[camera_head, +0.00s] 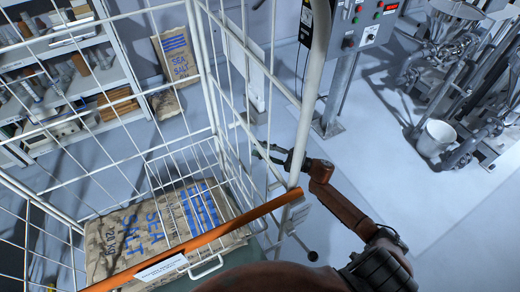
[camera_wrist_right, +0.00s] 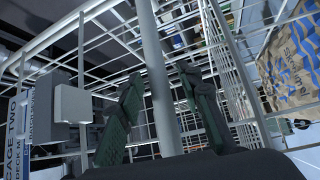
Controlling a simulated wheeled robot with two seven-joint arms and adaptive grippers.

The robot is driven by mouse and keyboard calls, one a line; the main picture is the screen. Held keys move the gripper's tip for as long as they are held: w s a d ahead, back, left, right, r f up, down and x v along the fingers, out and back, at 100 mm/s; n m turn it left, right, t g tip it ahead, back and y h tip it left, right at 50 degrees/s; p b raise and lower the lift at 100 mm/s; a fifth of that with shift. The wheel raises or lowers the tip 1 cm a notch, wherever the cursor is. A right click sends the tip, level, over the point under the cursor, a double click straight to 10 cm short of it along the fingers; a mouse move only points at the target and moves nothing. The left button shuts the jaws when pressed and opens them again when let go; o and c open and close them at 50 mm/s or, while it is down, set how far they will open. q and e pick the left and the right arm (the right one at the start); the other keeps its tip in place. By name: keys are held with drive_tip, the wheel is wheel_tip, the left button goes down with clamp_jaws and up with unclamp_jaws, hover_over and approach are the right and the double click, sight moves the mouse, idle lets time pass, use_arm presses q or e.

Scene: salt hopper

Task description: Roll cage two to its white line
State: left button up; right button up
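Cage two (camera_head: 210,75) is a white wire roll cage in the left half of the head view, with an orange bar (camera_head: 210,236) across its near side. Sea salt sacks (camera_head: 125,235) lie inside it. A sign (camera_wrist_right: 14,140) in the right wrist view reads "CAGE TWO". My right gripper (camera_head: 268,153) reaches in from the right at the cage's corner post. In the right wrist view the post (camera_wrist_right: 157,70) stands between its green-padded fingers (camera_wrist_right: 162,108), with gaps visible on both sides. My left gripper is out of view. I cannot make out the white line.
Shelves (camera_head: 85,85) with bottles and boxes stand at the back left. Another salt sack (camera_head: 176,58) leans by the wall. A control panel (camera_head: 365,20) on a post stands behind the cage. Machinery and a white bucket (camera_head: 435,138) are at right. The floor between is clear.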

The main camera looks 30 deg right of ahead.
drive_tip(key=shift+w+a, duration=0.1)
drive_tip(key=shift+w, duration=0.05)
drive_tip(key=shift+c, duration=0.2)
clamp_jaws()
idle(0.5)
